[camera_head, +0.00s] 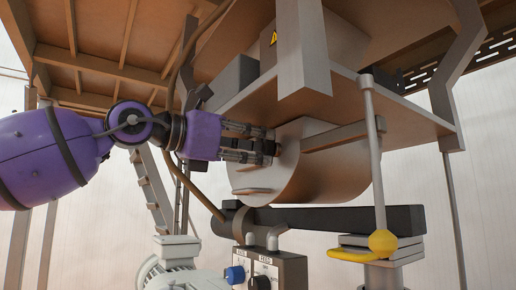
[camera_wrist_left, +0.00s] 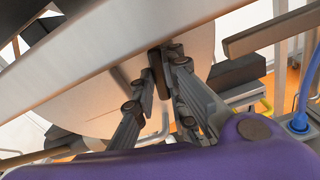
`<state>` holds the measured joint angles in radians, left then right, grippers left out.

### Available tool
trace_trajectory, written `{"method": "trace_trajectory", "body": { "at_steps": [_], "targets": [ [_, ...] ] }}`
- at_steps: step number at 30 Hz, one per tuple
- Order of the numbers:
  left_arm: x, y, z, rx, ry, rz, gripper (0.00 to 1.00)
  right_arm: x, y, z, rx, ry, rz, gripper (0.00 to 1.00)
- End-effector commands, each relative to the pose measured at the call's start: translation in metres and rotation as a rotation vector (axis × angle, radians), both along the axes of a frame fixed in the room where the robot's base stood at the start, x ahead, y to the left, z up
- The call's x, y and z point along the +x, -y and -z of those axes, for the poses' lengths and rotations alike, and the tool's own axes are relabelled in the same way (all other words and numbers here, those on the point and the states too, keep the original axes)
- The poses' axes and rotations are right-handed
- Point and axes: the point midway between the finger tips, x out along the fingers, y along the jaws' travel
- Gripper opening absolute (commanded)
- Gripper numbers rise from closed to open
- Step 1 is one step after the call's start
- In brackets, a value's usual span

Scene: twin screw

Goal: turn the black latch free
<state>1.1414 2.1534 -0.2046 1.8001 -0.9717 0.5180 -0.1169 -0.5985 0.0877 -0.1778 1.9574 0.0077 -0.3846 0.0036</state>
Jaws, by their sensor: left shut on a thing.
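My left gripper (camera_head: 268,147) reaches in from the left, its fingertips at the end face of a pale grey drum (camera_head: 320,185). In the left wrist view, the gripper (camera_wrist_left: 158,85) has its two fingers closed around a dark upright bar, the black latch (camera_wrist_left: 157,70). The latch stands in front of the round face of the drum, and its lower end shows between the fingers. In the head view the fingertips hide most of the latch. My right gripper is in neither view.
A metal shelf (camera_head: 390,105) lies just above the drum. A black beam (camera_head: 350,219) runs below it. A control box (camera_head: 272,270) with knobs and a grey motor (camera_head: 180,262) stand lower down.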

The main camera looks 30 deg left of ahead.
Motion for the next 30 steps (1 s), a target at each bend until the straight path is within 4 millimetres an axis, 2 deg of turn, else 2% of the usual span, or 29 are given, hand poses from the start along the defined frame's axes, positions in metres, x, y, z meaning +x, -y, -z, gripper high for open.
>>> {"method": "trace_trajectory", "body": {
  "at_steps": [6, 15, 16, 20, 30],
  "targets": [
    [0.001, -0.001, 0.002, -0.202, -0.087, -0.003, 0.00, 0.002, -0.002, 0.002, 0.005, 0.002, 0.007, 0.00],
    [0.001, 0.000, 0.001, -0.222, -0.095, -0.001, 0.00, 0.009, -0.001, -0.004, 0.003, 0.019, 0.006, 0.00],
    [0.001, 0.000, 0.001, -0.222, -0.095, -0.001, 0.14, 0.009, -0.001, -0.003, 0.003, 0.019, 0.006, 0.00],
    [0.001, 0.000, 0.001, -0.221, -0.094, 0.000, 0.31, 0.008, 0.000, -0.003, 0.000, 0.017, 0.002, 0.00],
    [0.000, 0.000, 0.001, -0.219, -0.092, 0.000, 0.31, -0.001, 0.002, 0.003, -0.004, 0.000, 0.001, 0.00]
  ]
}}
